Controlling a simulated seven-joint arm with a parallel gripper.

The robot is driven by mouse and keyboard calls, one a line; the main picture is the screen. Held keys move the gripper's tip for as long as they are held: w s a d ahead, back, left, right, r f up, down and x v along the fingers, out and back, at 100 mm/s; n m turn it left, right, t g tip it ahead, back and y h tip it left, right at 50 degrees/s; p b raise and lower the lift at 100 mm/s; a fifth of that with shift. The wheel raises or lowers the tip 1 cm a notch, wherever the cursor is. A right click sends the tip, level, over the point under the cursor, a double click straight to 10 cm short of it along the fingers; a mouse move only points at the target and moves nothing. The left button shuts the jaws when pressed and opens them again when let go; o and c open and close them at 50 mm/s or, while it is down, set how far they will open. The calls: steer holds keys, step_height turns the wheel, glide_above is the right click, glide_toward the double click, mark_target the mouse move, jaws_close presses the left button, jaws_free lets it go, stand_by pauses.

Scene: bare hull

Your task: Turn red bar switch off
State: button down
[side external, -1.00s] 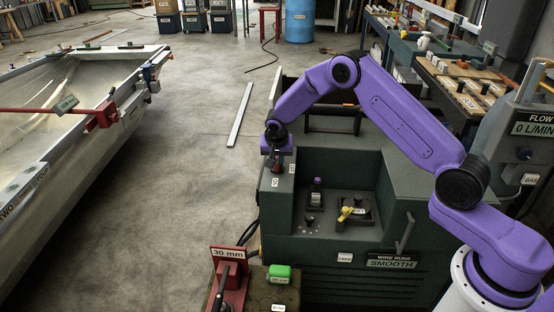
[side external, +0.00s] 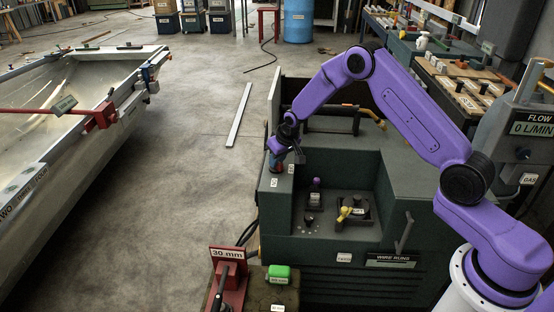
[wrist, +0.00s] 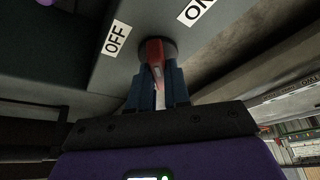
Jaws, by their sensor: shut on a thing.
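The red bar switch (wrist: 154,52) stands on the top corner of a dark green machine (side external: 325,163). In the wrist view, a white OFF label (wrist: 115,38) is to its left and an ON label (wrist: 194,11) to its right. My gripper (wrist: 158,82) has its two blue fingers on either side of the red bar and is shut on it. In the side external view my gripper (side external: 275,158) is tilted at the machine's left corner and mostly hides the switch. I cannot tell exactly which label the bar lines up with.
A recess in the machine holds a purple-topped switch (side external: 315,196) and a yellow-handled knob (side external: 346,213). A sign reading WIRE RUNS (side external: 391,260) is on the front, its lower line dark. A boat hull (side external: 75,130) lies to the left, with open floor between.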

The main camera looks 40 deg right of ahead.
steer(key=n, duration=0.1)
steer(key=n+y, duration=0.1)
steer(key=n, duration=0.2)
steer(key=shift+s+d+f+g+y, duration=0.1)
steer(key=shift+s+f+g+y, duration=0.05)
steer(key=shift+f+g+y, duration=0.2)
steer(key=shift+d+n+g+y, duration=0.15)
steer(key=shift+n+y, duration=0.25)
steer(key=shift+n, duration=0.8)
steer(key=shift+a+n+g+y, duration=0.1)
steer(key=shift+n+g+y, duration=0.2)
steer(key=shift+n, duration=0.9)
steer(key=shift+d, duration=0.1)
steer(key=c, duration=1.1)
jaws_free()
steer(key=shift+r, duration=0.1)
steer(key=shift+r, duration=0.1)
steer(key=shift+d+r, duration=0.1)
steer(key=shift+r, duration=0.35)
steer(key=v, duration=1.6)
steer(key=shift+s+d+r, duration=0.1)
steer(key=shift+d, duration=0.05)
